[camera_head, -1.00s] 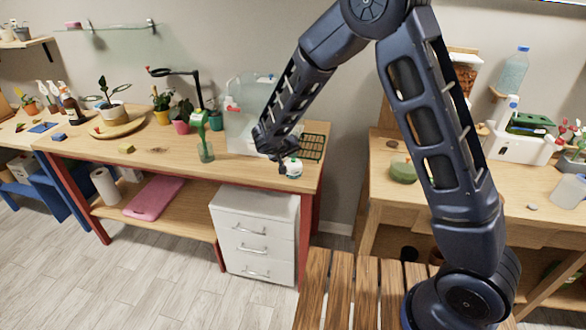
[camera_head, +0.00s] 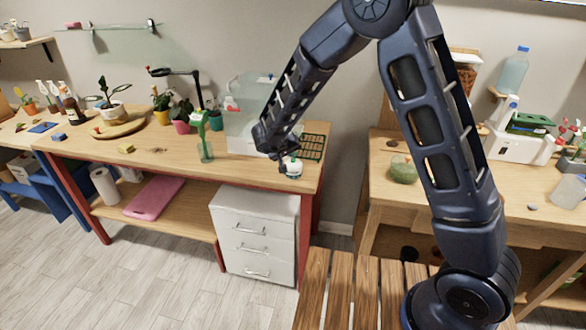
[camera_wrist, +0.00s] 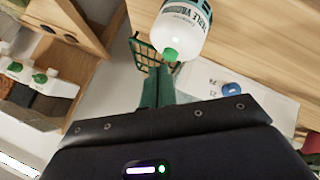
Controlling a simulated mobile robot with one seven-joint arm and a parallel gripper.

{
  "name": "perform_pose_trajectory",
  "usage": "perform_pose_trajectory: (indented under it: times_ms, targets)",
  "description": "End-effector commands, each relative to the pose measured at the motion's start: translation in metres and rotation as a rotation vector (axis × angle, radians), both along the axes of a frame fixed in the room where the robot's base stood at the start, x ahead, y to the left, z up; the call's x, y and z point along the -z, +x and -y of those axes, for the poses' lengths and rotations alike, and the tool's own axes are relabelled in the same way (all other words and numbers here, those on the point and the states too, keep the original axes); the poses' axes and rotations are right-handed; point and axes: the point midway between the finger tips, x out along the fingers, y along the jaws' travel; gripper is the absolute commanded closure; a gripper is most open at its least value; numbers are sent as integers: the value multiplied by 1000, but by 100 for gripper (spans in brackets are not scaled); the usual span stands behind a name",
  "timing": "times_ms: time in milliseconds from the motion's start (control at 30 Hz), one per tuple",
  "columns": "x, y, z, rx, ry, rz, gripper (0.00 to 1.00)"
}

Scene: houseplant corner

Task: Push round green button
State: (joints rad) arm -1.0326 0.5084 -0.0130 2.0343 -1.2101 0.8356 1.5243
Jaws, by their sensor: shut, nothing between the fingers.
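A small white bottle (camera_head: 294,170) with a teal band stands near the right front corner of the red-legged table (camera_head: 160,160). In the wrist view a white bottle (camera_wrist: 190,25) with a teal label shows a round green top (camera_wrist: 171,54) facing my gripper. My gripper (camera_wrist: 162,72) is shut and empty, its fingertips close to that green top. I cannot tell whether they touch. In the head view my gripper (camera_head: 285,157) is at the bottle's upper left, partly covering it. No separate round green button stands out.
A green wire rack (camera_head: 312,147) lies just behind the bottle. The wrist view also shows white containers with green caps (camera_wrist: 40,78) at the left.

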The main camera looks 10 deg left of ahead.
Motion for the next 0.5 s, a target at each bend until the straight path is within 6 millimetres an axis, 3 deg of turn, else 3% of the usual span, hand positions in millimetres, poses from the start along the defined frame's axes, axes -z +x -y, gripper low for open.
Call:
perform_pose_trajectory:
  times_ms: [500]
  targets:
    - [-11,0,0,0,1,2,100]
